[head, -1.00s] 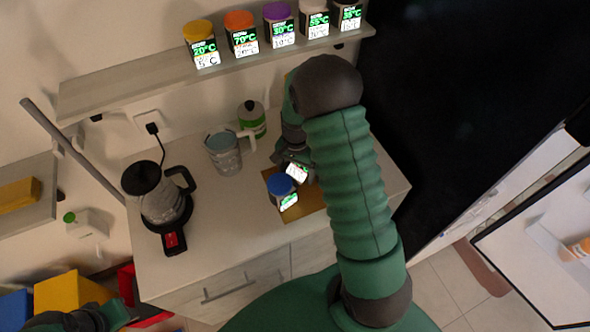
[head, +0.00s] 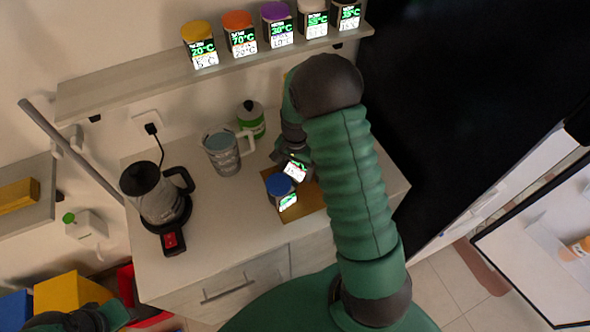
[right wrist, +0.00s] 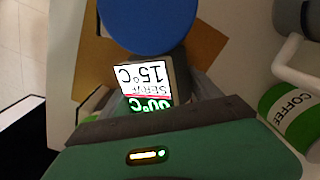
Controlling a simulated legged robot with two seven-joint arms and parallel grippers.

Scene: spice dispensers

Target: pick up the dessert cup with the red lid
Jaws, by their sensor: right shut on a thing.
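My right gripper (head: 292,160) is shut on a dark cup with a lit label (head: 296,170), over the counter. In the right wrist view the cup's label (right wrist: 145,82) is upside down, reading 15°C. Its lid is hidden by my gripper, so I cannot see its colour. A cup with a blue lid (head: 280,184) stands right beside it; its lid (right wrist: 148,18) fills the top of the right wrist view. No red lid shows. Part of my left arm and gripper (head: 85,319) shows at the bottom left; its jaws are unclear.
A brown mat (head: 308,204) lies under the cups. A glass pitcher (head: 222,152), a green-white coffee canister (head: 252,124) and a kettle (head: 155,195) stand to the left. Above, a shelf (head: 130,88) holds several coloured-lid cups. The counter's front left (head: 220,250) is clear.

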